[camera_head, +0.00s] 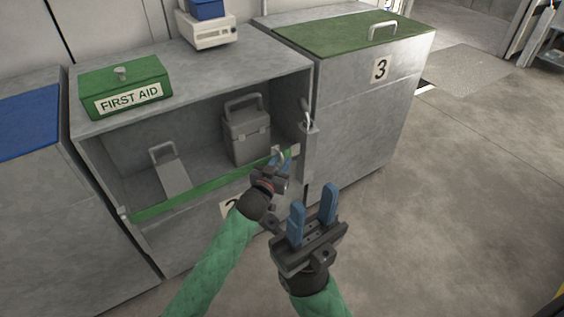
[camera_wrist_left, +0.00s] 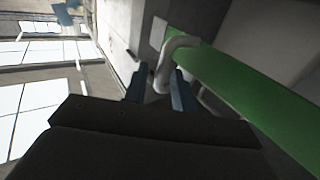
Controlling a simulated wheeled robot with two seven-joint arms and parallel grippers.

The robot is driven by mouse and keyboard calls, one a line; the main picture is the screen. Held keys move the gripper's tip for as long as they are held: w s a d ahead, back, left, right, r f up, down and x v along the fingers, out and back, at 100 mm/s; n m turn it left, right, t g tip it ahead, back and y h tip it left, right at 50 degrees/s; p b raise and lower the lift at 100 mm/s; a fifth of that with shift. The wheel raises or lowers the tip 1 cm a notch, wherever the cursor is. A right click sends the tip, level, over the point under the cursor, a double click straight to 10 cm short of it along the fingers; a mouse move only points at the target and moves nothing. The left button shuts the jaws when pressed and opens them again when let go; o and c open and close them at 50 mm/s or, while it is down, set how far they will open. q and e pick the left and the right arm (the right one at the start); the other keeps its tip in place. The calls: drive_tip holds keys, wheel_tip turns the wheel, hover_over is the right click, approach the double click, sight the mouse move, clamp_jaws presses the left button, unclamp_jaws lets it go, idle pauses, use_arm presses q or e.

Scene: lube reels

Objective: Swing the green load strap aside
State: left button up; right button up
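The green load strap (camera_head: 190,193) stretches across the open front of the grey cabinet, from its left edge to its right post. It also shows in the left wrist view (camera_wrist_left: 245,90), running down to the right. A pale grey loop handle (camera_wrist_left: 171,56) sits near the strap's right end. My left gripper (camera_head: 280,165) is at this handle. In the left wrist view its blue fingers (camera_wrist_left: 158,92) stand on either side of the handle's bar, apart; contact is hard to tell. My right gripper (camera_head: 314,210) is open and empty, in front of the cabinet.
Behind the strap, a grey case (camera_head: 246,135) and a grey handled block (camera_head: 170,178) stand inside the cabinet. A grey latch (camera_head: 307,118) is on the right post. A green first aid box (camera_head: 125,87) sits on top. The floor at right is clear.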

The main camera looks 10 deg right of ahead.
use_arm(q)
drive_tip(key=shift+w+d, duration=0.35)
drive_tip(key=shift+w, duration=0.15)
clamp_jaws()
drive_tip(key=shift+s, duration=0.15)
